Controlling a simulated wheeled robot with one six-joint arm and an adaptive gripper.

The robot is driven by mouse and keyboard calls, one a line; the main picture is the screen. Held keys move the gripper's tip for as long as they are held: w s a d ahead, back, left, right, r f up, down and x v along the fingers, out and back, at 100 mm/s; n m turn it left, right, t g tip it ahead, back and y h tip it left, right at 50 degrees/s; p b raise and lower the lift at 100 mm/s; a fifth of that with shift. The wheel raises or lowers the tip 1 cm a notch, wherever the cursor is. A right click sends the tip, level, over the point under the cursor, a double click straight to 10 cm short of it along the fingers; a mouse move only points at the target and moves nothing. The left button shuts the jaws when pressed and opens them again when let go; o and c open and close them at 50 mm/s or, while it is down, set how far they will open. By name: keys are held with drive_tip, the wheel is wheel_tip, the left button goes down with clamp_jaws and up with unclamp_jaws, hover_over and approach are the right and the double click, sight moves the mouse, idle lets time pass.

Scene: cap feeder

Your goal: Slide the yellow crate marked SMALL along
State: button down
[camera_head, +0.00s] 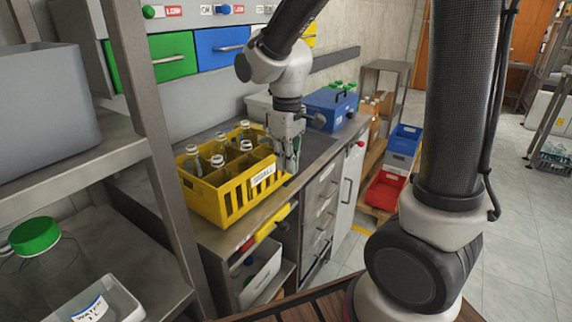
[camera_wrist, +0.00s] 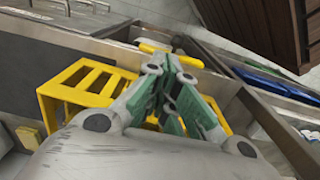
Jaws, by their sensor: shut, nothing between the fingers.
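The yellow crate (camera_head: 222,197) marked SMALL stands upright on the counter near its front edge. It has slotted walls and compartments holding several clear bottles (camera_head: 218,163) with pale caps. Its white SMALL label faces the front right. My gripper (camera_head: 290,168) points down at the crate's right end, close to its wall; I cannot tell whether it touches. In the wrist view the fingers (camera_wrist: 170,100) are together with nothing between them, and part of the yellow crate (camera_wrist: 90,82) shows behind and to the left of them.
A blue box (camera_head: 328,108) stands on the counter to the right, behind my gripper. Dark counter surface (camera_head: 318,143) lies between it and the crate. Green and blue drawers (camera_head: 222,48) hang above. A shelf rack (camera_head: 150,110) stands at the left. Red and blue bins (camera_head: 388,188) sit beyond the counter's end.

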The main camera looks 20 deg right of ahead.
drive_tip(key=f, duration=0.2)
drive_tip(key=w+a+f, duration=0.1)
drive_tip(key=f, duration=0.2)
drive_tip(key=w+f, duration=0.1)
drive_tip(key=f, duration=0.1)
drive_tip(key=shift+a+f, duration=0.25)
drive_tip(key=shift+f, duration=0.1)
drive_tip(key=shift+w+a, duration=0.45)
drive_tip(key=shift+w, duration=0.2)
